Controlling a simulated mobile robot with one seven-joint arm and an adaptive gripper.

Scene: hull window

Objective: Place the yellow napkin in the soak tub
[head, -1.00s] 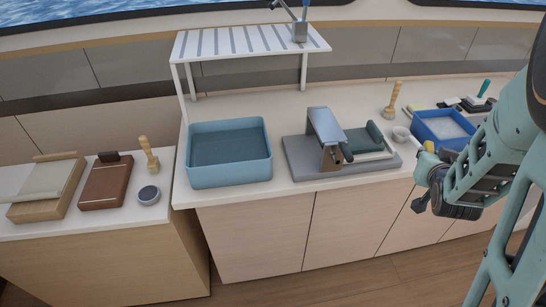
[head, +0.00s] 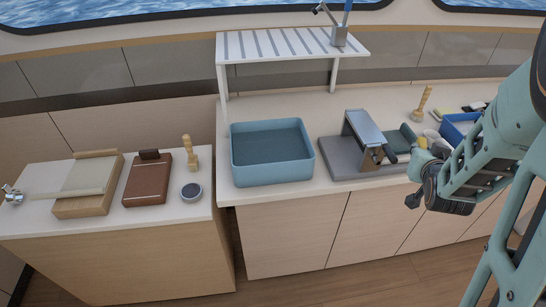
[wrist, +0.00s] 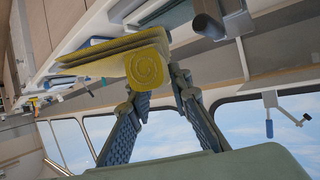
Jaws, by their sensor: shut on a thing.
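The yellow napkin (wrist: 146,68) is a rolled and folded cloth held at the fingertips of my gripper (wrist: 160,92) in the wrist view. My gripper (head: 424,154) is shut on it. In the head view only a small bit of yellow (head: 422,142) shows at the gripper, in front of the counter's right part. A wide teal tub (head: 246,179), which looks like the soak tub, stands on the counter left of my gripper. Its inside is darker, and no napkin shows in it. My gripper is well apart from this tub.
A grey press-like device (head: 362,133) stands between the teal tub and my gripper. A white slatted rack (head: 290,43) rises behind the tub. A smaller blue bin (head: 456,131) is partly hidden by my arm. A lower left counter (head: 40,226) holds boards and a brush.

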